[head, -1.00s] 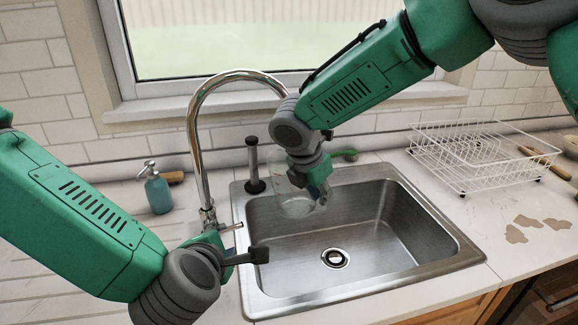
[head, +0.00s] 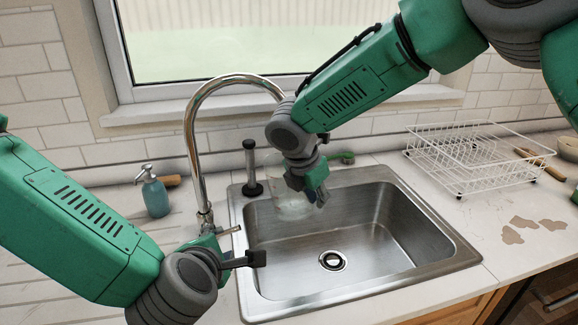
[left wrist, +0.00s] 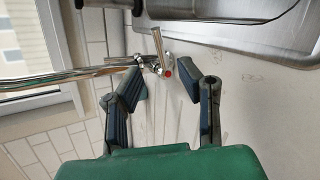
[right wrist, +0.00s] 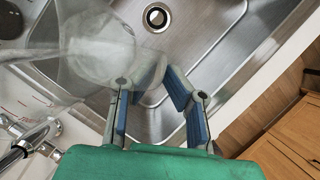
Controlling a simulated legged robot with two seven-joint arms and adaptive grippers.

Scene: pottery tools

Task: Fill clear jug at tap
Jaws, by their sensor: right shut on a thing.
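The clear jug (head: 290,206) is held over the back left of the steel sink, below the tap's spout end. My right gripper (head: 318,194) is shut on its handle (right wrist: 150,70), which sits between the fingers in the right wrist view. A pale stream runs to the jug (right wrist: 100,58) in that view. The tall chrome tap (head: 190,135) stands left of the sink; my right arm hides its spout tip. My left gripper (left wrist: 166,88) is open and empty, close to the tap's lever (left wrist: 160,52), which has a red dot at its base.
The sink (head: 400,225) has a drain (head: 333,260) and clear floor. A soap bottle (head: 154,192) stands left of the tap. A black-based post (head: 250,170) and green brush (head: 343,157) are behind the sink. A white wire rack (head: 475,160) stands right.

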